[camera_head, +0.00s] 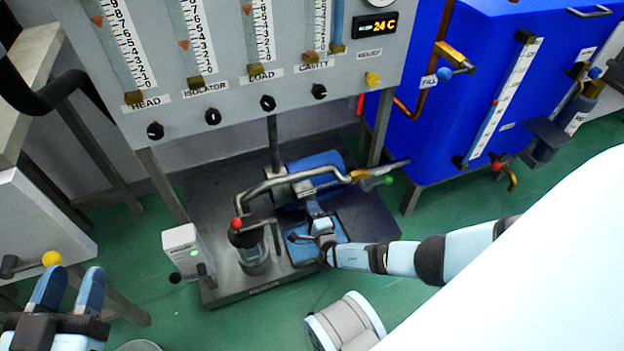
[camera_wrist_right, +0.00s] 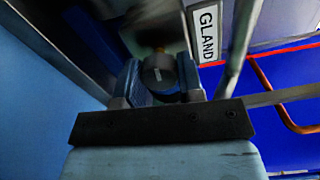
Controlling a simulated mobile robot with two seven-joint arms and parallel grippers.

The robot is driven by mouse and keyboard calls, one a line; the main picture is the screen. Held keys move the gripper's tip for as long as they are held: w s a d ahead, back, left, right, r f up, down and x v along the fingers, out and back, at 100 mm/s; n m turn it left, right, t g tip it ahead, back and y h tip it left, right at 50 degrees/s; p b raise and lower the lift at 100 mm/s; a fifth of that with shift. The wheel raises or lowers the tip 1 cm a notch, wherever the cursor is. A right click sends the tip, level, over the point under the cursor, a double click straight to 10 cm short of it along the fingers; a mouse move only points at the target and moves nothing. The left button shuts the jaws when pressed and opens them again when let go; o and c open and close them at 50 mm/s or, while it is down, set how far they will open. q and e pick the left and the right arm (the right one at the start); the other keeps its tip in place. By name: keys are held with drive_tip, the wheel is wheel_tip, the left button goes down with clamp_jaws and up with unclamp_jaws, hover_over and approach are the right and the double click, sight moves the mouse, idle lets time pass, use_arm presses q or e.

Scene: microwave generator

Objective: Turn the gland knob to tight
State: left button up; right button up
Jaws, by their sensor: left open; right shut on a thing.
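The gland knob (camera_wrist_right: 160,73) is a small, round, dark grey knob under a white plate reading GLAND (camera_wrist_right: 208,33) in the right wrist view. My right gripper (camera_wrist_right: 160,80) is shut on it, with one blue finger on each side. In the head view my right gripper (camera_head: 316,222) is low by the pump assembly, and I cannot make out the knob there. The knob's setting is not readable. My left gripper (camera_head: 70,290) is open and empty at the lower left of the head view.
A curved grey pipe (camera_head: 285,181) and a red-knobbed cylinder (camera_head: 253,250) stand close to my right gripper on a dark base plate (camera_head: 225,205). The gauge panel (camera_head: 230,90) rises behind. A blue tank (camera_head: 475,60) stands right. A white box (camera_head: 183,248) stands left.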

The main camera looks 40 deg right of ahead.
drive_tip(key=shift+w+r, duration=0.1)
drive_tip(key=o, duration=0.9)
drive_tip(key=shift+o, duration=0.2)
use_arm(q)
drive_tip(key=n+p, duration=0.1)
drive_tip(key=s+d+n+g+p, duration=0.1)
drive_tip(key=p, duration=0.1)
drive_tip(key=s+n+p, duration=0.1)
drive_tip(key=p, duration=0.1)
drive_tip(key=shift+s+d+f+g+y, duration=0.2)
drive_tip(key=shift+d+f+g+y, duration=0.1)
drive_tip(key=shift+f+g+y, duration=0.1)
use_arm(e)
drive_tip(key=v, duration=1.4)
use_arm(q)
drive_tip(key=shift+r, duration=0.2)
